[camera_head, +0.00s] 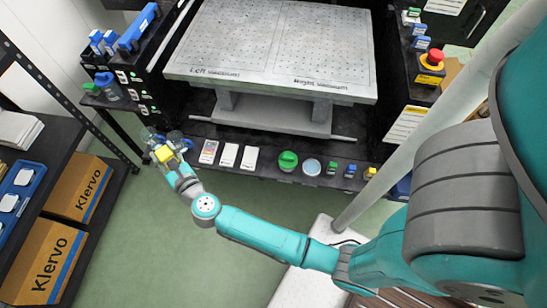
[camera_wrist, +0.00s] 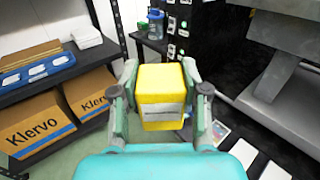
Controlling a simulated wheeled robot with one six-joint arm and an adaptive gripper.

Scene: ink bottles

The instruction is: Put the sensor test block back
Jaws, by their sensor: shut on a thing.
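A yellow block with a grey band, the likely sensor test block (camera_wrist: 162,84), is held between the two fingers of my gripper (camera_wrist: 161,100) in the wrist view. In the head view the yellow block (camera_head: 163,153) shows at the end of my outstretched arm, left of the machine's front ledge. My gripper (camera_head: 166,152) is shut on it and holds it in the air, above the green floor. The block's underside and any label on its far side are hidden.
A perforated vacuum table (camera_head: 275,45) stands at the back. Its dark front ledge carries white cards (camera_head: 228,155), a green knob (camera_head: 288,161) and small bottles (camera_head: 332,168). A left shelf holds Klervo boxes (camera_head: 42,262) and a blue tray (camera_head: 18,190). Bottles (camera_head: 108,86) stand on a side shelf.

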